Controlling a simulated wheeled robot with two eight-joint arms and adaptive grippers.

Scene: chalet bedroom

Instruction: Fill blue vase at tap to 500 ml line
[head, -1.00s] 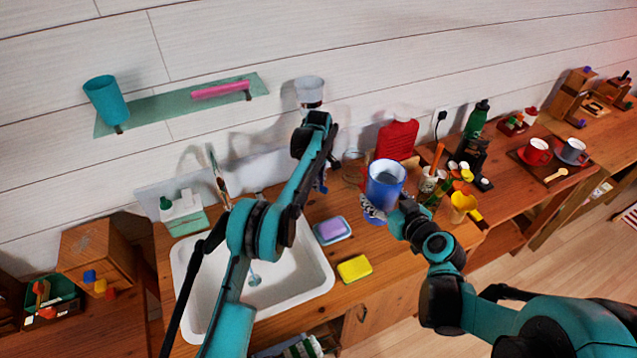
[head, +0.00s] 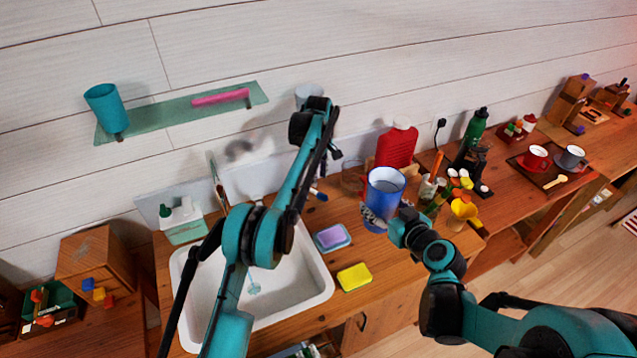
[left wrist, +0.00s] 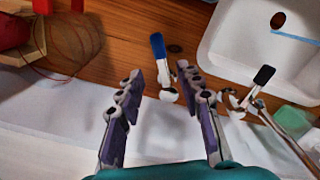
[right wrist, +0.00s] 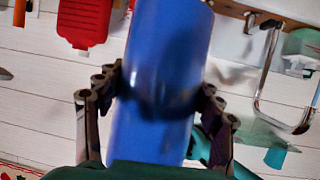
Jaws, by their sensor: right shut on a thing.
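The blue vase (head: 384,197) is upright in my right gripper (head: 396,215), over or on the counter right of the sink; its base contact is unclear. The right wrist view shows the vase (right wrist: 160,65) between the closed fingers (right wrist: 158,85). The 500 ml line and water level cannot be read. My left gripper (left wrist: 158,80) is open and empty, near a blue-handled lever (left wrist: 158,46); its fingers are partly hidden in the head view. The lever's blue tip (head: 318,194) shows right of the sink (head: 318,292). The chrome tap spout (right wrist: 268,70) shows in the right wrist view.
A glass shelf (head: 180,108) is above.

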